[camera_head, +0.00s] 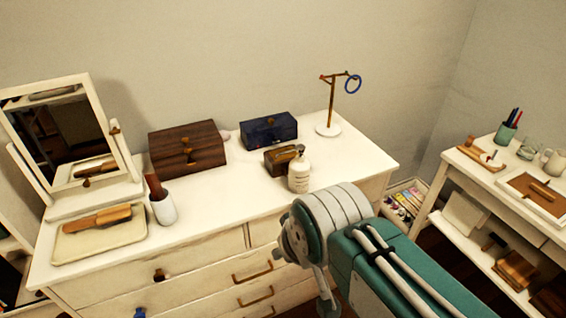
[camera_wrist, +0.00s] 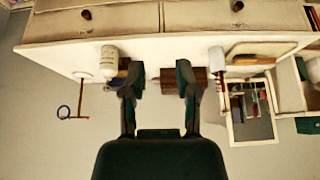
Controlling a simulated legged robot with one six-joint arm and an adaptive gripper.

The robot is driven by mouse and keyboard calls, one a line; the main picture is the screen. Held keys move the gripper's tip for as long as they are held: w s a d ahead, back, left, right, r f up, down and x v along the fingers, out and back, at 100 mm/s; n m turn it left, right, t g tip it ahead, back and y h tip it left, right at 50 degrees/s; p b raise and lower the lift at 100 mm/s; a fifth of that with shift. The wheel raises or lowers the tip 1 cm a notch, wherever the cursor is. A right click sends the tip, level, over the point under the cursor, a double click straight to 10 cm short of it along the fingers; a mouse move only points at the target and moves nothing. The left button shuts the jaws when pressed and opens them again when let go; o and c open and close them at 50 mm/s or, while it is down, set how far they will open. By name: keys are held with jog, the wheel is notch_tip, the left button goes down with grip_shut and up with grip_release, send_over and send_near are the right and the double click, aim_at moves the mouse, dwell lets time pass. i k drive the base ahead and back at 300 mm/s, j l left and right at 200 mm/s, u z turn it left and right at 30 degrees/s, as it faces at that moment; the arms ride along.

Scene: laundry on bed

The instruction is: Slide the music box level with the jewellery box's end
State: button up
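A dark brown wooden box with small knobs, apparently the jewellery box (camera_head: 187,147), stands at the back of the white dresser. A small brown box with metal trim, apparently the music box (camera_head: 283,161), sits to its right, partly behind a white bottle. A dark blue box (camera_head: 268,131) stands behind the small brown box. My gripper (camera_wrist: 157,72) is open and empty in the wrist view, where the picture is upside down. The jewellery box (camera_wrist: 172,77) shows partly between and behind its fingers. The head view shows my arm, not the fingers.
The white bottle (camera_head: 299,174) stands close in front of the small brown box. A stand with a blue ring (camera_head: 331,105) is at the back right. A cup with a brush (camera_head: 162,206), a mirror (camera_head: 62,140) and a tray (camera_head: 70,247) fill the left. The dresser's front middle is clear.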

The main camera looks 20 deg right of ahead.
aim_at(274, 165)
jog(key=i+l, duration=0.2)
jog(key=l, duration=0.15)
jog(key=i+l, duration=0.2)
jog(key=l, duration=0.15)
jog(key=i+l, duration=0.15)
jog(key=l, duration=0.2)
jog(key=i+l, duration=0.2)
jog(key=l, duration=0.15)
